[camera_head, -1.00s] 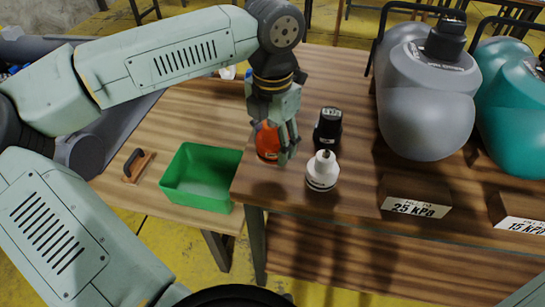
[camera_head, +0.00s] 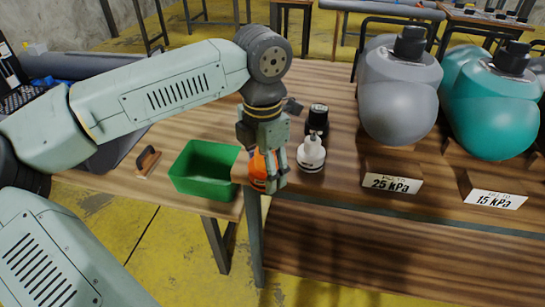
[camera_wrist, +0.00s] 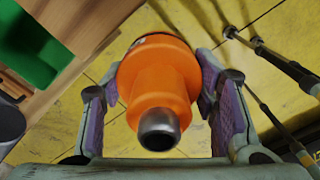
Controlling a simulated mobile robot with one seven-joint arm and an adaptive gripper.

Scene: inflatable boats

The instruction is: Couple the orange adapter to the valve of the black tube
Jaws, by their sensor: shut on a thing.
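My gripper (camera_head: 270,182) is shut on the orange adapter (camera_head: 257,170), near the front left corner of the raised wooden table. In the wrist view, the adapter (camera_wrist: 158,82) sits between the two purple-padded fingers, its round grey metal end facing the camera. Yellow floor shows behind it there. A grey tube (camera_head: 392,95) with a black cap labelled 25 kPa and a teal tube (camera_head: 490,115) labelled 15 kPa lie at the right. Dark grey tube-like material (camera_head: 85,62) lies at the left. I cannot tell which is the black tube, and no valve shows clearly on the dark material.
A white adapter (camera_head: 311,155) and a black adapter (camera_head: 318,119) stand on the table right of my gripper. A green bin (camera_head: 205,187) and a wooden-handled brush (camera_head: 148,161) are on the lower table at left. The table front edge is close below the gripper.

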